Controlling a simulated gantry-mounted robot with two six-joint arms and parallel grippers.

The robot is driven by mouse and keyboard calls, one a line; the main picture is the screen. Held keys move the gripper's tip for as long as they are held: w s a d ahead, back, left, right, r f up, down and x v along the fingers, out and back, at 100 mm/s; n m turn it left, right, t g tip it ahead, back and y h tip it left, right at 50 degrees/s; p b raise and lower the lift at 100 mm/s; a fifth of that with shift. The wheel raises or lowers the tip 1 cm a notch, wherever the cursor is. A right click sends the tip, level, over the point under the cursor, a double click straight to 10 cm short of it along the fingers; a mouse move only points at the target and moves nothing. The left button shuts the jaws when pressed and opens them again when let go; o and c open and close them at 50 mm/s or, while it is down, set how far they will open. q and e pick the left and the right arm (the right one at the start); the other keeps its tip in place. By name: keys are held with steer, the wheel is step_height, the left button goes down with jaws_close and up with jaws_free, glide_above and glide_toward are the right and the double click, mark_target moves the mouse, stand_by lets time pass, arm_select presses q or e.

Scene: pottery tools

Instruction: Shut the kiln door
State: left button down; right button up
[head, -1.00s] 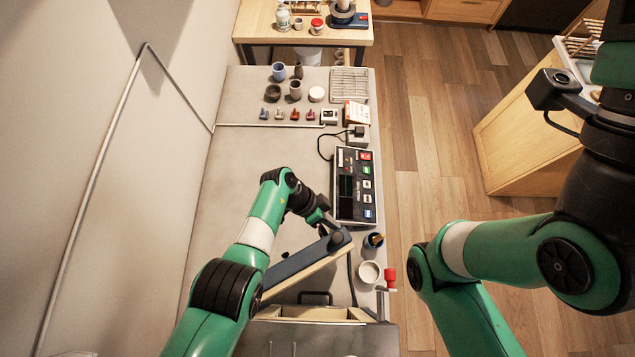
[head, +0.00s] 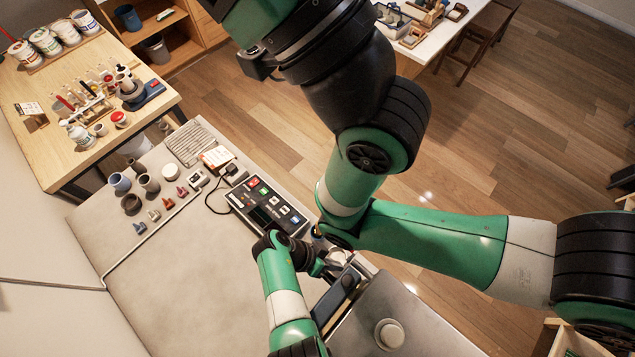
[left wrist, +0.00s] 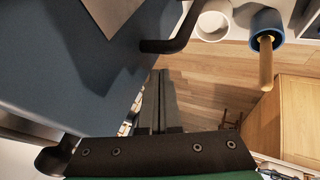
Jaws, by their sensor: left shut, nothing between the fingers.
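The dark blue kiln door (head: 346,290) stands at the near end of the bench, close to the grey kiln (head: 420,318). A pale strip shows between them; I cannot tell how wide the remaining gap is. My left gripper (head: 327,271) is at the door's outer side, near its far end. In the left wrist view the blue door face (left wrist: 70,75) fills the left, with a black handle (left wrist: 172,42) on it. My left fingers (left wrist: 156,80) are shut and empty beside the handle; contact with the door is unclear. My right gripper is out of view.
The control box (head: 268,207) lies past the left gripper. A white bowl (left wrist: 212,20) and a blue cup (left wrist: 265,22) with a wooden-handled tool stand close by. My right arm crosses above the floor. The bench's middle is clear.

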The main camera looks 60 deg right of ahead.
arm_select(q)
steer(key=shift+s, duration=0.4)
steer(key=shift+s, duration=0.1)
steer(key=shift+r, duration=0.1)
steer(key=p+v, duration=0.5)
steer(key=v, duration=0.5)
steer(key=shift+w+p, duration=0.3)
steer(key=shift+p, duration=0.1)
steer(key=shift+d, duration=0.1)
